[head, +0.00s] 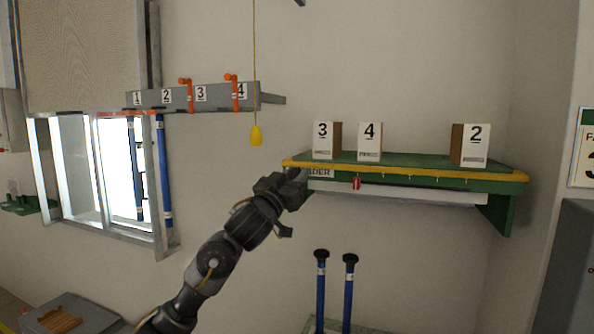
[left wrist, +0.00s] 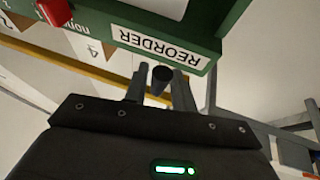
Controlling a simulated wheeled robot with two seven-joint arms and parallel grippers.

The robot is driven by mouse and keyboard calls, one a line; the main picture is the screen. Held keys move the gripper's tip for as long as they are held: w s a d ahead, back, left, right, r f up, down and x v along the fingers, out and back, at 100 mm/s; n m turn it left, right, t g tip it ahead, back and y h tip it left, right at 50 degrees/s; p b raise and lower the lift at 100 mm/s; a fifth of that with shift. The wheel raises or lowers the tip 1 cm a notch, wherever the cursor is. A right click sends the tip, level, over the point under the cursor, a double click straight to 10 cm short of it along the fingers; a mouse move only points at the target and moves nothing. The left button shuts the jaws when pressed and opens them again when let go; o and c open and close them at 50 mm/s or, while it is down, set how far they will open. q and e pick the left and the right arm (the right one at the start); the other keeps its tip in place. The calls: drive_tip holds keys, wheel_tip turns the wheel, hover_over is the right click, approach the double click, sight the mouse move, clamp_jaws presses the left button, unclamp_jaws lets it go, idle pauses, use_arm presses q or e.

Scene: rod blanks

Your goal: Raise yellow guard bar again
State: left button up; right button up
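The yellow guard bar (head: 410,172) runs along the front edge of the green shelf (head: 505,177); in the left wrist view a yellow strip (left wrist: 95,76) crosses behind the fingers. My left gripper (head: 300,177) is at the shelf's left end, beside the REORDER label (head: 320,173), which shows upside down in the left wrist view (left wrist: 155,46). Its two fingers (left wrist: 161,85) stand apart, with a short dark round-ended piece (left wrist: 162,77) between them. I cannot tell whether they grip it. My right gripper is out of view.
White-fronted boxes marked 3 (head: 323,141), 4 (head: 369,142) and 2 (head: 470,146) stand on the shelf. A red tag (head: 357,183) hangs at its front. Blue rods (head: 348,295) stand below. A yellow pull (head: 256,136) hangs on a cord. The wall between is clear.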

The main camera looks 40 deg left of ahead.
use_arm(q)
drive_tip(key=shift+w, duration=0.15)
drive_tip(key=shift+c, duration=0.5)
clamp_jaws()
drive_tip(key=shift+r, duration=0.1)
